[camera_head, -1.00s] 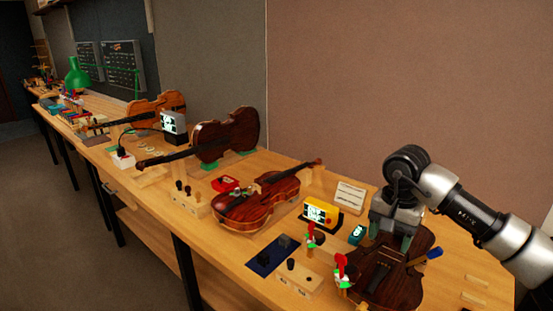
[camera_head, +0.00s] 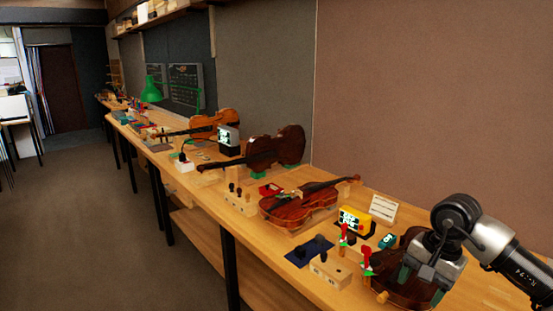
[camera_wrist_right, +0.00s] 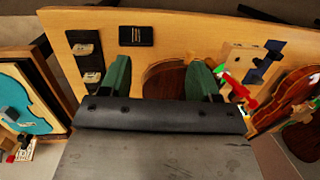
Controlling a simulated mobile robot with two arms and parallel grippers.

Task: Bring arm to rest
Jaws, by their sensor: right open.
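My right arm comes in at the lower right of the head view. Its gripper (camera_head: 420,281) hangs over the nearest brown violin body (camera_head: 387,290) and hides part of it. In the right wrist view the two green fingers (camera_wrist_right: 160,78) stand wide apart with nothing held between them. Part of a brown violin body (camera_wrist_right: 165,80) shows behind the gap. I cannot tell how far the fingertips are above it. My left gripper is not in view.
Close left of the gripper are red-topped pegs (camera_head: 367,262), a wooden block (camera_head: 330,271), a yellow device (camera_head: 354,221) and a dark blue mat (camera_head: 309,251). Another violin (camera_head: 300,207) lies farther along the bench. The floor (camera_head: 90,230) left of the bench is clear.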

